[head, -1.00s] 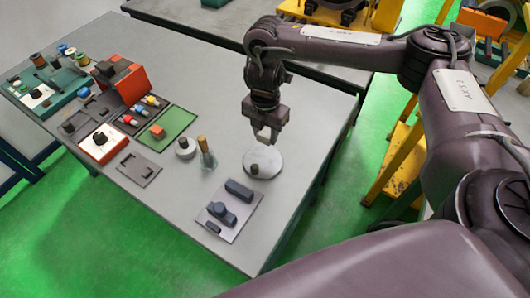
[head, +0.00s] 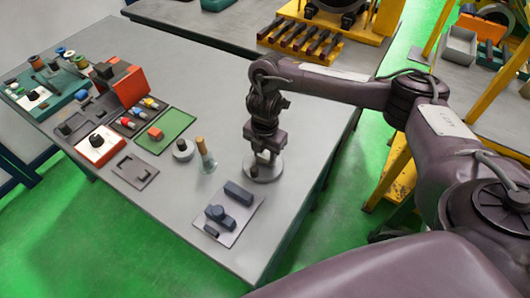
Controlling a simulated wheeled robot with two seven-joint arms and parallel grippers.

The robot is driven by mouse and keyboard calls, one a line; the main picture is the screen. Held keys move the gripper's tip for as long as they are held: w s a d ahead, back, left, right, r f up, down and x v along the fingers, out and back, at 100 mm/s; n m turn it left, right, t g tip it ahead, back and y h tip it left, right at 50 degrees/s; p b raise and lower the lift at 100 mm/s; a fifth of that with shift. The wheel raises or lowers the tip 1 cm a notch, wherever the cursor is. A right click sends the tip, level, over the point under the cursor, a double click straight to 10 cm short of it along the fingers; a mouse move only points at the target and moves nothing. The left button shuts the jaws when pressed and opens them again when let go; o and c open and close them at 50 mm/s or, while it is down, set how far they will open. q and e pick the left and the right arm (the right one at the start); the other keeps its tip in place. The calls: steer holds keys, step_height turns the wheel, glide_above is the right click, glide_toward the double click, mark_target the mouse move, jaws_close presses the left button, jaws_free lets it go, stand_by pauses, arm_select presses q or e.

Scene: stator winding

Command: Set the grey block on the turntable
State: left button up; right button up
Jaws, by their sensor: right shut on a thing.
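The turntable (head: 274,174) is a round pale grey disc near the table's right edge. A small dark knob stands up on its near left part. My right gripper (head: 264,158) comes down from above, directly over the disc. It is shut on the grey block, which is mostly hidden between the fingers and very small in this view. The fingertips are very low over the disc; I cannot tell whether the block touches it. My left gripper is not in view.
A light plate (head: 242,216) with dark blocks lies in front of the turntable. Further left are a green tray (head: 177,124) and a red-and-white box (head: 98,148).

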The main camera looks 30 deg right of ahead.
mark_target(265, 154)
steer(key=o, duration=1)
steer(key=shift+f, duration=0.1)
steer(key=shift+r+p, duration=1.55)
steer(key=shift+r, duration=4.65)
